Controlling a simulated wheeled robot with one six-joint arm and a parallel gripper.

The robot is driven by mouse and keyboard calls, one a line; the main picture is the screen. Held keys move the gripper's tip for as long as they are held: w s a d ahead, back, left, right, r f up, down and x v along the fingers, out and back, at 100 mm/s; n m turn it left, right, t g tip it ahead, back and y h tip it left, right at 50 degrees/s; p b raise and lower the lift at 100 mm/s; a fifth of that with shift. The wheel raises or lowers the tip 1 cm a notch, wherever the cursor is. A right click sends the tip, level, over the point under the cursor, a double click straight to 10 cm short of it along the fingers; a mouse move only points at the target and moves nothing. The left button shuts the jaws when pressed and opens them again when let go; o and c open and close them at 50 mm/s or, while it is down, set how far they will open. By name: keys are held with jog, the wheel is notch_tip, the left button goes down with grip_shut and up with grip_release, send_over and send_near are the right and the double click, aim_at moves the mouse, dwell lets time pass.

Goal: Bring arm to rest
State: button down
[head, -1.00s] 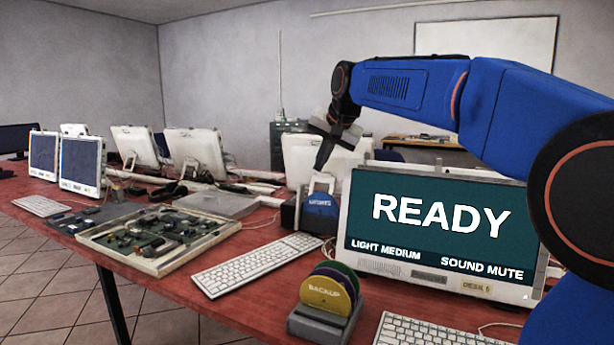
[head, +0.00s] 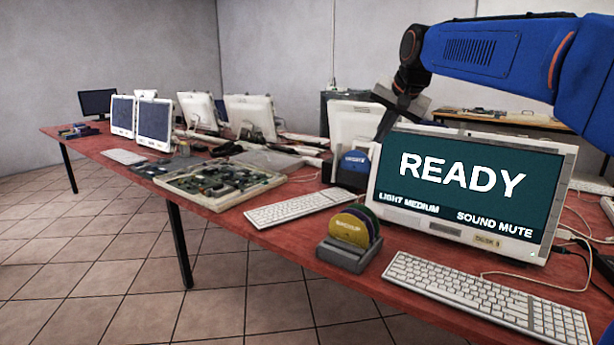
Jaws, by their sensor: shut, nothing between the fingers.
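My blue arm reaches in from the right of the head view, above the monitor that reads READY (head: 470,190). My gripper (head: 383,138) hangs from its dark wrist, pointing down and a little left. It is shut and empty. Its tip shows in front of a white monitor (head: 352,124) and close by the upper left corner of the READY monitor. I cannot tell how far it is from either one.
A red table (head: 225,222) runs to the far left. On it are keyboards (head: 490,292), a disc rack (head: 345,253), a dark stand with a blue disc (head: 355,160), a parts tray (head: 180,180) and several monitors (head: 250,113). Cables lie at right. Tiled floor (head: 120,255) is clear at left.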

jog(key=s+d+f+n, duration=0.2)
jog(key=s+d+f, duration=0.1)
jog(key=s+f, duration=0.7)
jog(key=s+d+f+n+g+h, duration=0.1)
jog(key=s+d+f+n, duration=0.1)
jog(key=s+f, duration=0.8)
jog(key=s+d+f+n+g+h, duration=0.1)
jog(key=s+d+f, duration=0.3)
jog(key=s+f, duration=0.6)
jog(key=s, duration=1.1)
jog(key=shift+f+n, duration=0.35)
jog(key=shift+n, duration=0.05)
